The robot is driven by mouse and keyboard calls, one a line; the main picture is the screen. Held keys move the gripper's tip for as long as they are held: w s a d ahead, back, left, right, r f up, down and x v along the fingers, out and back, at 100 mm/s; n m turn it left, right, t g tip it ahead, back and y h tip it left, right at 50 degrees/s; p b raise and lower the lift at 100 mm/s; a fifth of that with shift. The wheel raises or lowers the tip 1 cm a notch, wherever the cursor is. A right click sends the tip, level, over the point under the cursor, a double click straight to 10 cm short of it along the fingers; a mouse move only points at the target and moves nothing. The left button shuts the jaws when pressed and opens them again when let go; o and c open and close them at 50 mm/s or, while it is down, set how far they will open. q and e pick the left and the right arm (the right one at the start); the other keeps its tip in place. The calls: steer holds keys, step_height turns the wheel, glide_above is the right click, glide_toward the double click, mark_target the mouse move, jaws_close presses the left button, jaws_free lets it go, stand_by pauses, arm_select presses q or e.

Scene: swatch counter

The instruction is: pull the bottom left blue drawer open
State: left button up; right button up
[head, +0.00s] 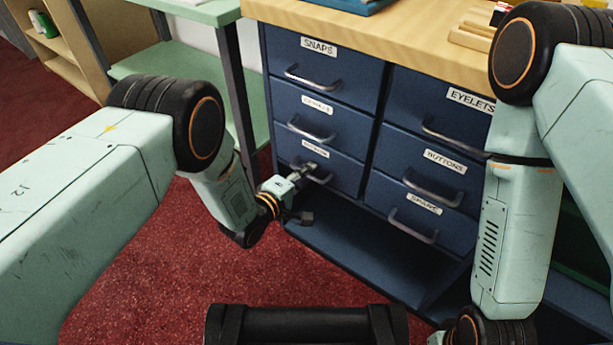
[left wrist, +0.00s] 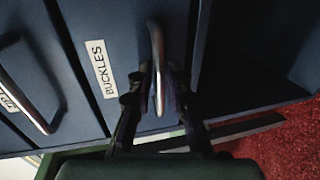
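The bottom left blue drawer (head: 345,175) sits flush in the cabinet, under two other drawers of the left column. Its curved metal handle (head: 322,176) is partly covered by my gripper in the head view. In the left wrist view, the drawer front (left wrist: 88,25) carries a label reading BUCKLES, and the handle (left wrist: 156,50) stands between my two dark fingers. My left gripper (head: 306,193) is at this handle with its fingers apart; it also shows in the left wrist view (left wrist: 160,92). Whether a finger touches the handle I cannot tell. My right gripper is out of view.
The blue cabinet has more drawers, such as SNAPS (head: 318,68) above and BUTTONS (head: 425,170) to the right. An open recess (head: 375,245) lies below the drawers. A green shelf unit (head: 190,75) stands left. Red carpet (head: 160,270) is clear in front.

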arm_select(q)
steer(key=shift+r, duration=0.1)
steer(key=shift+c, duration=0.2)
jaws_close()
stand_by(0.5)
